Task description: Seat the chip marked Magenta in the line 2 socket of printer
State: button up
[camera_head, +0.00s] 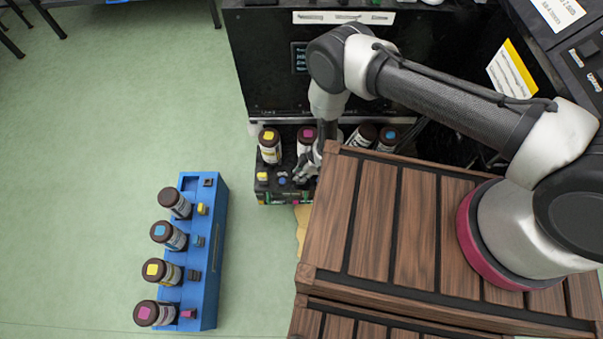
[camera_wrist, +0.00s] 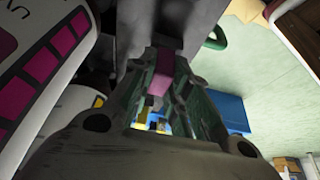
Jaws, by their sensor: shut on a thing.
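My gripper (camera_head: 304,174) reaches down at the front ledge of the black printer (camera_head: 265,65). In the wrist view my gripper (camera_wrist: 160,88) is shut on a small magenta chip (camera_wrist: 158,83). In the head view the fingers hide that chip and the socket near it, so I cannot tell whether the chip touches the socket. A magenta-capped bottle (camera_head: 307,133) stands just behind the gripper. A yellow chip (camera_head: 262,177) and a small blue piece (camera_head: 282,181) sit on the ledge to the left. A large magenta-marked bottle label (camera_wrist: 45,75) fills the wrist view's left side.
A yellow-capped bottle (camera_head: 269,145) and a blue-capped bottle (camera_head: 388,138) also stand on the ledge. A blue rack (camera_head: 213,270) on the green floor holds several bottles and chips, including another magenta chip (camera_head: 187,313). A wooden crate (camera_head: 395,215) stands close at right.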

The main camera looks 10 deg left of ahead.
jog(key=o, duration=0.9)
jog(key=shift+r, duration=0.1)
jog(key=shift+r, duration=3.4)
